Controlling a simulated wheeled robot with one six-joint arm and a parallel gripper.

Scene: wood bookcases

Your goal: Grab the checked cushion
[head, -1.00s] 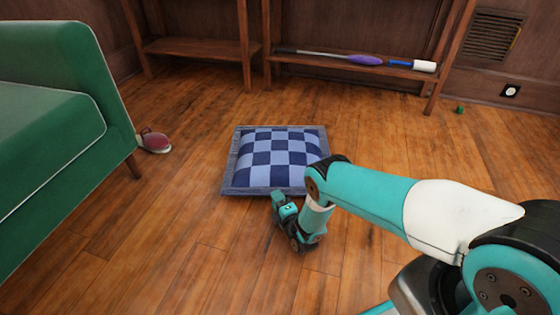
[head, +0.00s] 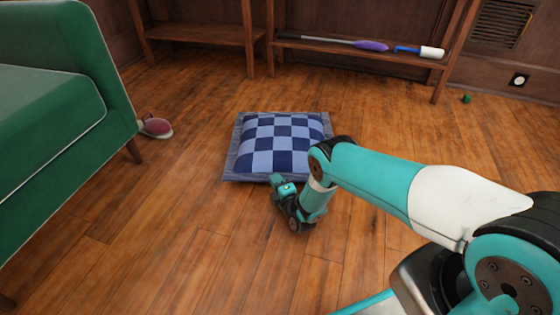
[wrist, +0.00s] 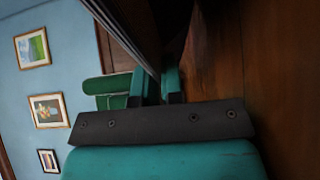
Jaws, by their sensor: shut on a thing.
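The checked cushion (head: 280,143) lies on the wooden floor in the middle of the head view. It has light and dark blue squares and a denim-like blue border. My gripper (head: 277,181) is at its near edge, right of the near left corner, and is shut on that edge. In the wrist view, the gripper fingers (wrist: 159,85) are close together, with a dark surface running up from them, likely the cushion's edge. The exact grip is partly hidden by my wrist and arm.
A green sofa (head: 50,110) stands at the left, with a dark red shoe-like item (head: 155,127) by its leg. A wooden shelf (head: 330,50) at the back holds a purple-headed duster (head: 370,45). A small green cube (head: 467,98) lies at right. The floor around the cushion is clear.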

